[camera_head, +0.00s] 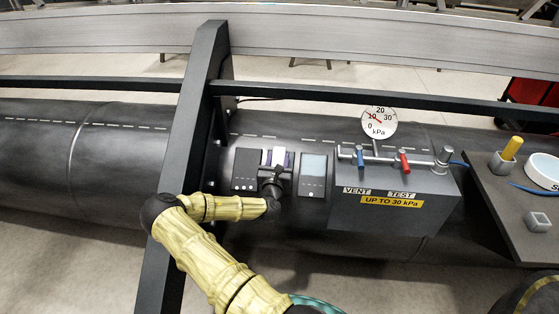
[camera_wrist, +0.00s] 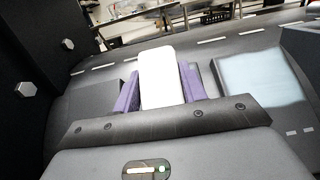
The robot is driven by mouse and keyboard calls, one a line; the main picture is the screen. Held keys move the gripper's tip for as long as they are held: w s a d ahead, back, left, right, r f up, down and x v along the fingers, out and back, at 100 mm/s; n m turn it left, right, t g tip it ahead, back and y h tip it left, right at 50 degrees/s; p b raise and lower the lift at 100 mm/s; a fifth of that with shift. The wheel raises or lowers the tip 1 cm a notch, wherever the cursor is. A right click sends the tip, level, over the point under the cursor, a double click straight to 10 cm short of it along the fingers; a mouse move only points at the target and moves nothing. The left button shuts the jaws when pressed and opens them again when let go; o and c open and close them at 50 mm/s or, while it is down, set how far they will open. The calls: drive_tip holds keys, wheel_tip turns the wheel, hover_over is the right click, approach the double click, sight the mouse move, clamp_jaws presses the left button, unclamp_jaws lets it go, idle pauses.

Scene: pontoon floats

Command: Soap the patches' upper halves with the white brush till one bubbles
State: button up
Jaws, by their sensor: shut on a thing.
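My gripper (camera_head: 278,160) is shut on the white brush (camera_wrist: 162,78), a white block between purple fingers in the wrist view. It is low over the black float between two patches; I cannot tell whether the brush touches the surface. The left patch (camera_head: 246,172) is dark all over, and its edge shows in the wrist view (camera_wrist: 90,102). The right patch (camera_head: 313,176) has a pale blue upper half and a dark lower half; the pale part also shows in the wrist view (camera_wrist: 262,78). No bubbles are visible. Any surface under my gripper is hidden.
A grey test box (camera_head: 395,205) with blue and red levers and a dial gauge (camera_head: 379,122) stands right of the patches. Farther right, a dark shelf (camera_head: 490,200) carries a yellow-handled tool (camera_head: 512,148) and white dish (camera_head: 543,170). A black post (camera_head: 190,150) rises at left.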

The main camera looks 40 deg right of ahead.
drive_tip(key=shift+w+a+b, duration=0.75)
drive_tip(key=shift+w+a, duration=0.5)
drive_tip(key=shift+w, duration=0.25)
drive_tip(key=shift+w+d+r, duration=0.3)
drive_tip(key=shift+d+r, duration=0.1)
drive_tip(key=shift+r, duration=0.05)
drive_tip(key=shift+s+d+f+p, duration=0.1)
drive_tip(key=shift+s+d+p, duration=0.3)
drive_tip(key=shift+s+d, duration=1.1)
drive_tip(key=shift+s+a, duration=0.1)
drive_tip(key=shift+s, duration=0.05)
drive_tip(key=shift+s+d+p, duration=0.3)
drive_tip(key=shift+s+d, duration=1)
drive_tip(key=shift+s, duration=0.25)
